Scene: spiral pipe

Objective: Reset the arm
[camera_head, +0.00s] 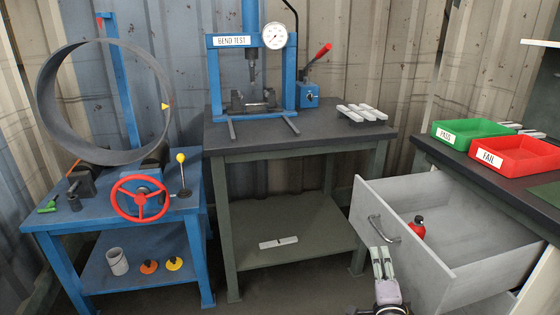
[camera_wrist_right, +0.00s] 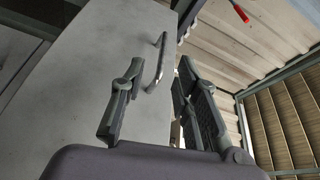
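My right gripper (camera_head: 381,251) stands in front of the open grey drawer (camera_head: 400,262) at the lower right of the head view. In the right wrist view its two fingers (camera_wrist_right: 158,85) are apart with nothing between them. The drawer's metal handle (camera_head: 382,230) is just above the fingertips in the head view. In the right wrist view the handle (camera_wrist_right: 158,62) shows beyond the fingers, on the drawer front (camera_wrist_right: 85,80), and the fingers do not close around it. My left gripper is in neither view.
A red object (camera_head: 418,227) lies in the drawer. Green (camera_head: 470,132) and red (camera_head: 515,155) trays sit on the right bench. The middle table (camera_head: 300,140) holds a blue press (camera_head: 252,70) and several pale bars (camera_head: 361,113). A blue bench (camera_head: 75,220) stands left, with a large hoop (camera_head: 48,115).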

